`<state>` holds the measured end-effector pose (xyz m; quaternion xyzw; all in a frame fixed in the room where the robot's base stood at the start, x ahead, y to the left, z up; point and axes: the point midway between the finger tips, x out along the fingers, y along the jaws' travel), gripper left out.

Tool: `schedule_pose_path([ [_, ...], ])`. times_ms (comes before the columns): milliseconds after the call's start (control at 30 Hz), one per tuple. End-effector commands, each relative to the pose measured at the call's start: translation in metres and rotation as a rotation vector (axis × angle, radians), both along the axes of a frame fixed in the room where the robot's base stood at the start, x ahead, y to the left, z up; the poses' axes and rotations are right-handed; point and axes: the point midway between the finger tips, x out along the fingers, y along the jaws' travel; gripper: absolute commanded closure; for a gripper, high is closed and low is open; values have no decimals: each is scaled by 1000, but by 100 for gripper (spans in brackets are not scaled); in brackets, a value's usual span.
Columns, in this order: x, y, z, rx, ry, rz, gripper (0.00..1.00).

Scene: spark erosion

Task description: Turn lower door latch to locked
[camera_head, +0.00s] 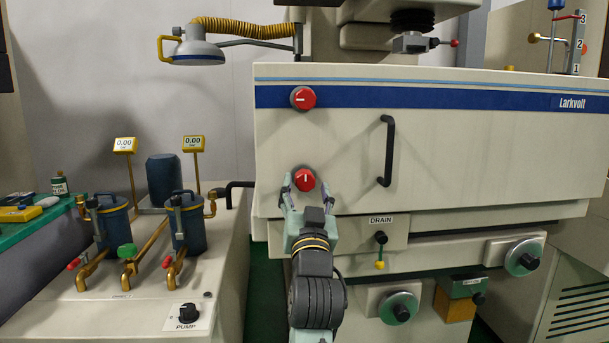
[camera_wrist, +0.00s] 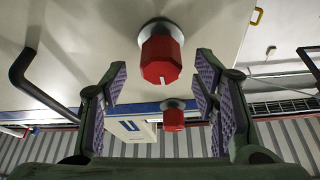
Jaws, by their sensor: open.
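The lower door latch (camera_head: 304,180) is a red round knob on the cream door, its white mark upright. In the wrist view the lower latch (camera_wrist: 160,58) is a red faceted knob on a grey collar, ahead of the jaws. The upper door latch (camera_head: 302,98) is a like red knob with its white mark lying level; it also shows in the wrist view (camera_wrist: 173,119). My gripper (camera_head: 305,190) is open and empty, its fingers to the left and right of the lower latch.
A black door handle (camera_head: 387,151) stands out right of the latches. The drain valve (camera_head: 381,238) is below right. A bench with blue filter canisters (camera_head: 187,222) and a pump knob (camera_head: 188,311) is at the left. A lamp (camera_head: 197,50) hangs upper left.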

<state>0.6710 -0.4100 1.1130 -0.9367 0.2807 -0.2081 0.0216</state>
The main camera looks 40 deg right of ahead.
Motion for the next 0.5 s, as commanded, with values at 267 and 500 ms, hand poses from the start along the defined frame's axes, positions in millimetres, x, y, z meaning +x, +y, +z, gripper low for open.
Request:
schedule_pose_path([
  [267,25,-17,13,0,0,1,45],
  [500,27,-18,13,-1,1,1,45],
])
